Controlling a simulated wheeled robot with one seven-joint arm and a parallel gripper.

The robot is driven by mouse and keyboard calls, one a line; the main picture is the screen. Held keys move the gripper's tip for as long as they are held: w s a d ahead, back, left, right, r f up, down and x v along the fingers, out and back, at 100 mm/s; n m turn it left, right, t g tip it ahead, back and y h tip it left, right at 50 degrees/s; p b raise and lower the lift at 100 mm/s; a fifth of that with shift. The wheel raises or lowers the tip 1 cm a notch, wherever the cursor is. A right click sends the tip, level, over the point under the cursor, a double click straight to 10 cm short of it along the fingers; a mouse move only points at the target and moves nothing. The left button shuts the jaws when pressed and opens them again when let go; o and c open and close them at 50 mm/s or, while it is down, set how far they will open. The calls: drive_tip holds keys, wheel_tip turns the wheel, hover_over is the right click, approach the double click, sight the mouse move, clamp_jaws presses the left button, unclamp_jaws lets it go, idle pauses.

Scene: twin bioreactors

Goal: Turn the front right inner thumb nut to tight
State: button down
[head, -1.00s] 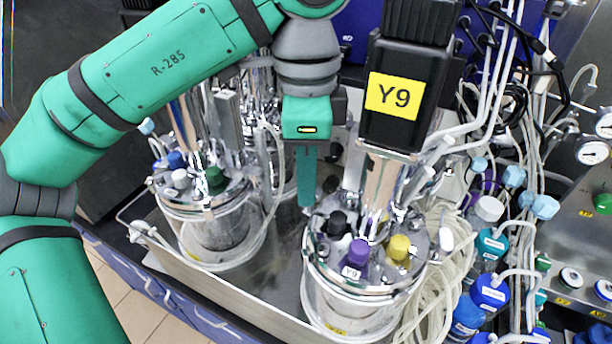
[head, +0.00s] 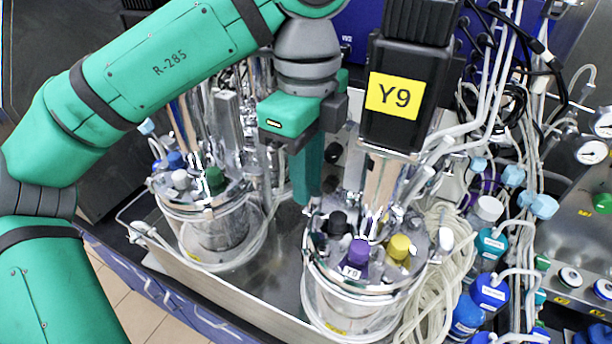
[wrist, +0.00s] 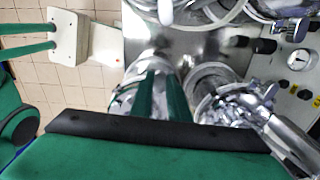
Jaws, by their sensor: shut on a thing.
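The right-hand glass vessel with the Y9 label (head: 345,313) stands in front, its metal head plate carrying black, purple (head: 358,256) and yellow caps. My gripper (head: 305,201) points down at the back left edge of this head plate. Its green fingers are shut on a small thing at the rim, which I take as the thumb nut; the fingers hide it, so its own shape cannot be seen. In the wrist view my gripper (wrist: 161,82) shows its two fingers reaching away, with metal vessel parts around their tips.
A second vessel (head: 218,235) stands to the left with several caps. A black motor block marked Y9 (head: 397,110) rises close to the right of my gripper. Coiled tubing (head: 437,255) and blue-capped bottles (head: 488,292) crowd the right side.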

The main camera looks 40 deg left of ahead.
drive_tip(key=shift+m, duration=0.6)
drive_tip(key=shift+w, duration=0.1)
drive_tip(key=c, duration=1.8)
unclamp_jaws()
drive_tip(key=shift+c, duration=0.2)
drive_tip(key=shift+o, duration=0.8)
drive_tip(key=shift+r, duration=0.6)
wheel_tip(320, 180, up, 10)
drive_tip(key=shift+f, duration=0.2)
